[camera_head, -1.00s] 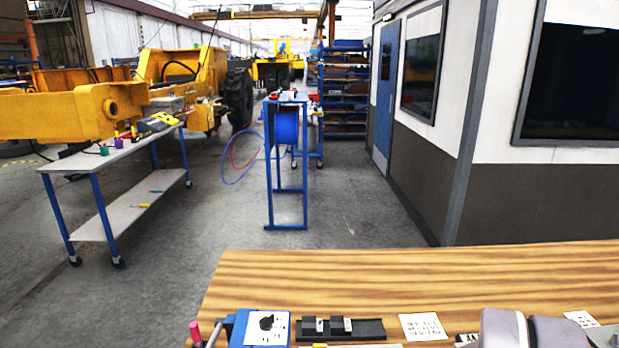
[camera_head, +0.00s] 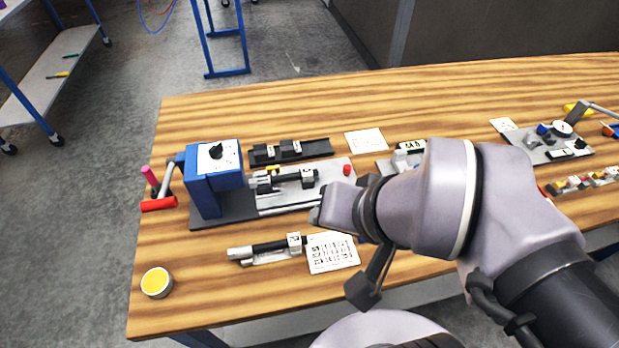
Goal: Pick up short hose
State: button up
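Two short black hose-like pieces with metal end fittings show. One hose piece (camera_head: 270,247) lies on the wooden bench in front of the blue machine, with a white tag at its right end. The other hose piece (camera_head: 287,179) lies on the grey plate of the blue machine, also with a tag. I cannot tell from the labels which is the short hose. My arm reaches in from the right. A dark part at its end, seemingly my gripper (camera_head: 362,291), hangs right of the front hose, apart from it.
The blue machine (camera_head: 208,190) with a red handle stands on the wooden bench (camera_head: 210,310). A yellow-topped round tin (camera_head: 157,283) is at front left. A printed card (camera_head: 333,254) lies beside the front hose. A black rack (camera_head: 290,152) is behind. Gauges and small parts sit right.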

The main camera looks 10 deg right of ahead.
aim_at(307, 174)
jog(key=j+z, duration=0.75)
jog(key=k+j+z, duration=0.15)
jog(key=j+z, duration=0.25)
